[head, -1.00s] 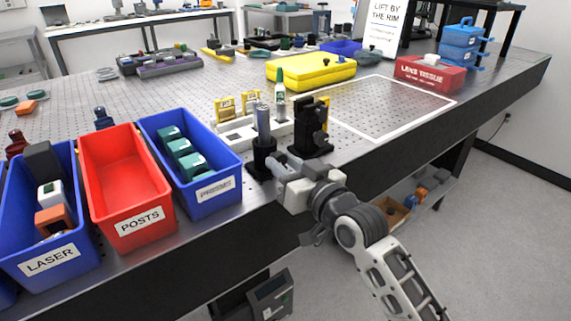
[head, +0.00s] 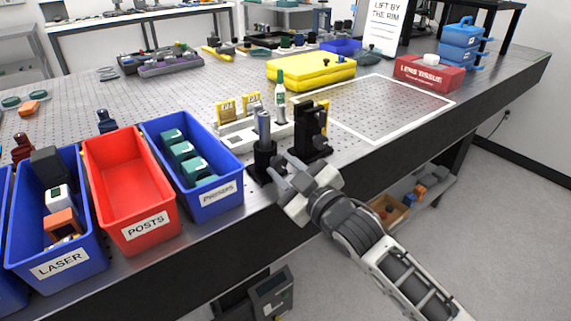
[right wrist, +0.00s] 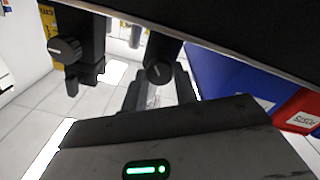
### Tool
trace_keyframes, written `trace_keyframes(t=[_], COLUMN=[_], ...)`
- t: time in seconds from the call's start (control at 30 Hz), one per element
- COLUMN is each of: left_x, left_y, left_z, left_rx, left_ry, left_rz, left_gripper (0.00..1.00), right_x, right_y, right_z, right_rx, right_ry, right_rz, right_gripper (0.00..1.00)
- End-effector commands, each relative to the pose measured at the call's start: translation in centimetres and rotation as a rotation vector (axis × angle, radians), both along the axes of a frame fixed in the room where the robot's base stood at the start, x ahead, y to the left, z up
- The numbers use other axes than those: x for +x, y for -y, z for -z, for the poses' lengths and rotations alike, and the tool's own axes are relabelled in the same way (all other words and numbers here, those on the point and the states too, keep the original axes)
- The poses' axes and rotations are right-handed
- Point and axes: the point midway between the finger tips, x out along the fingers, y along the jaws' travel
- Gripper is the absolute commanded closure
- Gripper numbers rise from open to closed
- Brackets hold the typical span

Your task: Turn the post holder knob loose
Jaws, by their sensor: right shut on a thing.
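The black post holder (head: 264,160) stands near the front edge of the table, with a silver post (head: 263,126) upright in it. My right gripper (head: 277,171) is at the holder's lower front right side, its fingers hiding the knob in the head view. In the right wrist view, the dark round knob (right wrist: 158,73) with a pale line on its face shows at the fingertips. My right gripper (right wrist: 160,84) is shut on this knob. My left gripper is in neither view.
A taller black mount (head: 312,130) stands just right of the holder; its own knob (right wrist: 66,49) shows in the wrist view. A blue bin (head: 222,198) is close on the left, beside the red posts bin (head: 148,228). Open tabletop (head: 392,105) lies to the right.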

Motion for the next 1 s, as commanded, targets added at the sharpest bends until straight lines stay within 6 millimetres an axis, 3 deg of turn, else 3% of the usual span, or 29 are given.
trace_keyframes(t=[0.6, 1.0], left_x=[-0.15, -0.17], left_y=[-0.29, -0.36], left_z=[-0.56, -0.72], left_rx=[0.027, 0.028], left_ry=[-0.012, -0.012], left_rz=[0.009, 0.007], left_gripper=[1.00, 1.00], right_x=[0.01, 0.02], right_y=[0.01, -0.01], right_z=[0.07, 0.09], right_rx=[-0.464, -0.648], right_ry=[0.335, 0.471], right_rz=[0.000, 0.000], right_gripper=[0.94, 0.94])
